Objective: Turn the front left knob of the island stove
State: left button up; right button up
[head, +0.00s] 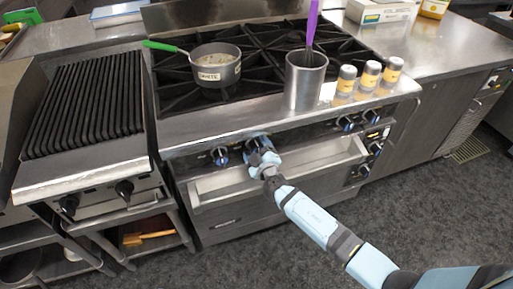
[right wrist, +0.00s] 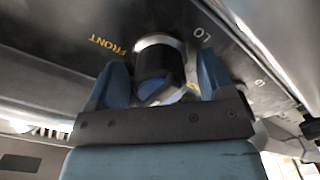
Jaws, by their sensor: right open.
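The island stove (head: 230,122) has a front panel with dark knobs. One knob (head: 220,156) is clear at the panel's left end. My right gripper (head: 259,150) is at the knob just right of it and mostly hides that knob in the head view. In the right wrist view, this knob (right wrist: 158,68) sits between my two open fingers (right wrist: 160,88), with a finger on each side and gaps visible. Yellow lettering reading "FRONT" is beside it. My left gripper is not in view.
A pot (head: 216,68) with a green handle and a metal canister (head: 304,80) stand on the stove top. Several shakers (head: 369,75) stand at its right front. A ribbed grill (head: 85,105) adjoins on the left. The floor (head: 290,225) in front is clear.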

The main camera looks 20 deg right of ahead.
jog(key=shift+w, duration=0.1)
jog(key=c, duration=0.9)
